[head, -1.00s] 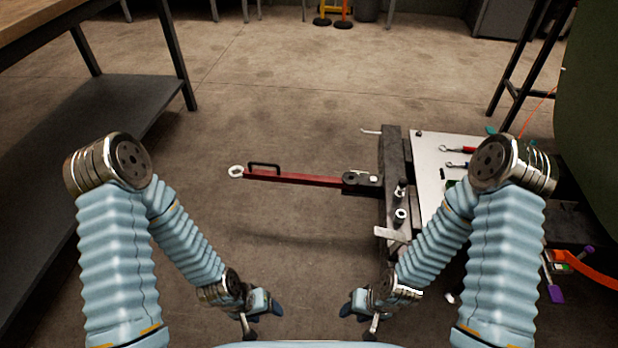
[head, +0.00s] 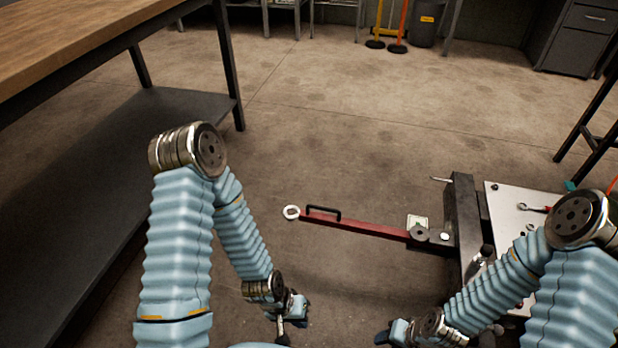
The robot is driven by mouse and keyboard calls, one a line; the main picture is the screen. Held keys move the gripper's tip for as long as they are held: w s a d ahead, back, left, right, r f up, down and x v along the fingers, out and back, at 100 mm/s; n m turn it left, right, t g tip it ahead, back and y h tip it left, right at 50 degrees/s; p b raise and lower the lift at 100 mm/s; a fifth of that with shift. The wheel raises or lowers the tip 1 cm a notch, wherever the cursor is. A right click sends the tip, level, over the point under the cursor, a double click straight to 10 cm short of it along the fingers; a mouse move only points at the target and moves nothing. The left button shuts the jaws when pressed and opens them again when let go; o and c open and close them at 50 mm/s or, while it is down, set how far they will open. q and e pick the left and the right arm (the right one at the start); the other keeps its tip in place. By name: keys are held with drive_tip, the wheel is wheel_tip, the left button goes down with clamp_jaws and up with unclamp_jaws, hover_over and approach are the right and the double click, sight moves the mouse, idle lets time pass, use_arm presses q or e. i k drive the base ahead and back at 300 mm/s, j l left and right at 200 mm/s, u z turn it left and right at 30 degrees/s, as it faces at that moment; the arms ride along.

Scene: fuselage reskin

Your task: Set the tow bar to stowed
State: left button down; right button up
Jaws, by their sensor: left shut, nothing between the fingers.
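The tow bar (head: 365,227) is a red bar with a black handle loop on top and a pale ring at its left end. It lies out level to the left of a dark metal cart frame (head: 463,215), joined to it at a round pivot. My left gripper (head: 294,318) is shut and empty, below and left of the bar and apart from it. My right gripper (head: 384,338) is low in the picture, below the pivot end of the bar and apart from it; its fingers are too small and dark to read.
A workbench (head: 95,45) with a dark lower shelf stands at the left. A white cart top (head: 520,215) with tools lies at the right. A grey cabinet (head: 580,38), a bin (head: 425,25) and yellow and orange posts stand at the back. The floor around the bar's ring end is clear.

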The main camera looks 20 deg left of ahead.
sight(338, 221)
drive_tip(key=i+j+z, duration=0.2)
drive_tip(key=i+j, duration=0.15)
drive_tip(key=j, duration=0.3)
drive_tip(key=i+j+z, duration=0.1)
drive_tip(key=j, duration=0.25)
drive_tip(key=i+j+z, duration=0.15)
drive_tip(key=j, duration=0.2)
drive_tip(key=i+j+z, duration=0.1)
drive_tip(key=j, duration=0.25)
drive_tip(key=i, duration=0.05)
